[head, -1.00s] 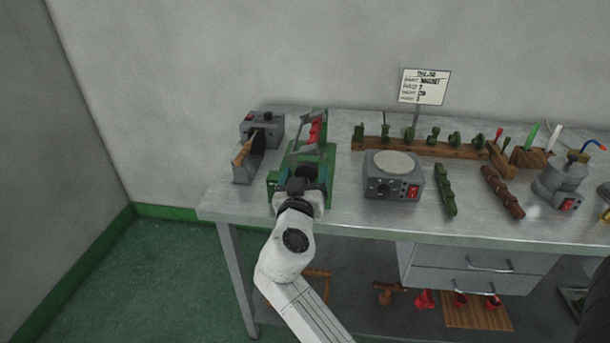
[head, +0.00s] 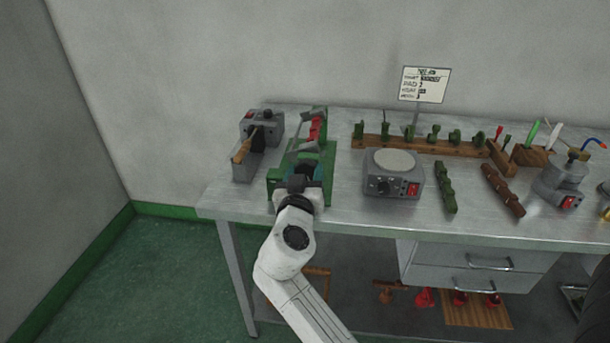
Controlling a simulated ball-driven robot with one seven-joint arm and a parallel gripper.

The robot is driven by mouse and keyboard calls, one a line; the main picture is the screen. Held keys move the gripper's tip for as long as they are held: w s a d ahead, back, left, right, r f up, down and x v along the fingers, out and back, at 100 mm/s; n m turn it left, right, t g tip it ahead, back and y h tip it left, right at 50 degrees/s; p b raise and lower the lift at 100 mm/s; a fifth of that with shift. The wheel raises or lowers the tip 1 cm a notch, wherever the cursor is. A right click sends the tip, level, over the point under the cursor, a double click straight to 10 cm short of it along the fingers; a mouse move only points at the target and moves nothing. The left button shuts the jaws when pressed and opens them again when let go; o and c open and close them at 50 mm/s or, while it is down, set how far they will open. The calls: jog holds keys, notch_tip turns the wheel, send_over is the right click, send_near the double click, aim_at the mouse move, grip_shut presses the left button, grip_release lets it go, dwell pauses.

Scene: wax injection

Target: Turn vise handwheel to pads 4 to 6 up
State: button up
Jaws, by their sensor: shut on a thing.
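The green vise fixture (head: 327,160) stands on the left part of the metal bench. Grey bars and red pads (head: 317,128) show at its back, above the green frame. My gripper (head: 301,181) is at the front of the vise, at the place of its handwheel (head: 306,170). The wheel is dark and mostly hidden by my wrist, and the fingertips are hard to make out. The gripper appears shut on the handwheel. Which pads face up cannot be read at this size.
A grey box tool with a wooden handle (head: 243,150) stands close left of the vise. A grey hotplate unit (head: 393,175) stands to the right. A wooden rack (head: 420,146) with green pieces and a sign (head: 424,84) are behind. Bare bench top (head: 345,207) lies between vise and hotplate.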

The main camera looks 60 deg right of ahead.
jog(key=m+b, duration=0.4)
jog(key=b, duration=0.4)
jog(key=shift+f, duration=0.1)
jog(key=o, duration=1)
jog(key=shift+o, duration=0.2)
jog(key=shift+s+a, duration=0.1)
jog(key=shift+a, duration=0.05)
jog(key=v, duration=1)
jog(key=shift+a+b, duration=0.3)
jog(key=shift+b, duration=0.1)
jog(key=shift+s, duration=0.1)
